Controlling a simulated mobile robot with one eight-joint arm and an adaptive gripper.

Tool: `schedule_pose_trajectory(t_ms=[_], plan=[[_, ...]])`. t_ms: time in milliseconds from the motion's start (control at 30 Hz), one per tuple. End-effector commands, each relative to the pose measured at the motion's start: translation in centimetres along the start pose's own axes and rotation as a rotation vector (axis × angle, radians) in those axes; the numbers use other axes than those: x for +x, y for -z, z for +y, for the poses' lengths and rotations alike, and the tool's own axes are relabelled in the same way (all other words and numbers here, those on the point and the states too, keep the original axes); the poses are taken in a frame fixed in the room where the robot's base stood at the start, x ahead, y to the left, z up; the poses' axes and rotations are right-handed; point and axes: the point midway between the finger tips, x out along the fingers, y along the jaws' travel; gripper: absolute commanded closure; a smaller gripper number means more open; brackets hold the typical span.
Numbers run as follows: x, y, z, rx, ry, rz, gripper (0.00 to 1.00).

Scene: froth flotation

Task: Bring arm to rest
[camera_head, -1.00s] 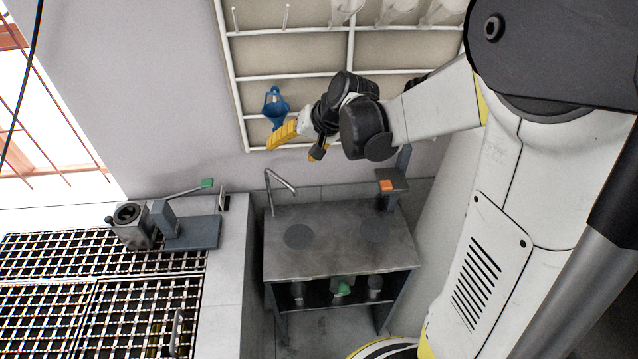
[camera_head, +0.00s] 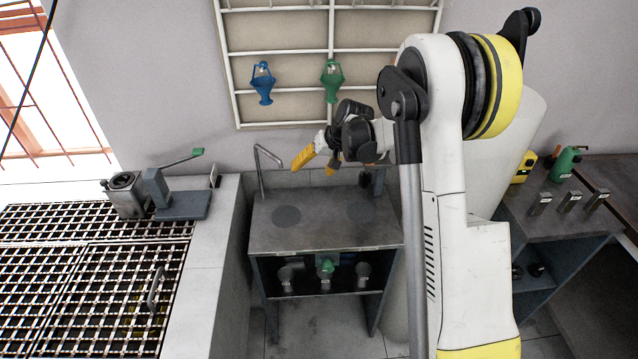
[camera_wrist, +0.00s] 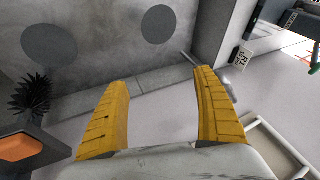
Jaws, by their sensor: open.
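My gripper (camera_head: 316,164) has yellow fingers. In the head view it is above the back part of the grey metal table (camera_head: 300,236), in front of the wall, pointing left. In the wrist view my gripper (camera_wrist: 165,105) has its two yellow fingers spread wide apart with nothing between them. The table's top (camera_wrist: 100,60) with two dark round patches shows beyond the fingertips. My arm is folded, with its elbow high at the right of the head view.
A tap (camera_head: 262,168) stands at the table's back left. Metal grating (camera_head: 80,290) and a lever device (camera_head: 178,200) lie left. A green bottle (camera_head: 565,163) stands on a bench right.

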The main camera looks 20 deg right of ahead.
Motion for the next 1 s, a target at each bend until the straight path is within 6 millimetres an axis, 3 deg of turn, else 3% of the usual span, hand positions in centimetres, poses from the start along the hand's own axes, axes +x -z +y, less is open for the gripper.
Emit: schedule_pose_trajectory(t_ms=[267,367,467,667,800,1000], plan=[[0.8,0.1,0.5,-0.007,-0.004,-0.004,0.21],[-0.3,-0.2,-0.2,-0.014,-0.011,-0.002,0.21],[-2.9,-1.2,-1.8,-0.029,-0.029,0.006,0.21],[-10.2,-5.9,-5.8,-0.081,-0.089,0.038,0.21],[-14.6,-10.6,-7.7,-0.121,-0.128,0.066,0.21],[-18.9,-18.4,-8.7,-0.182,-0.178,0.111,0.21]])
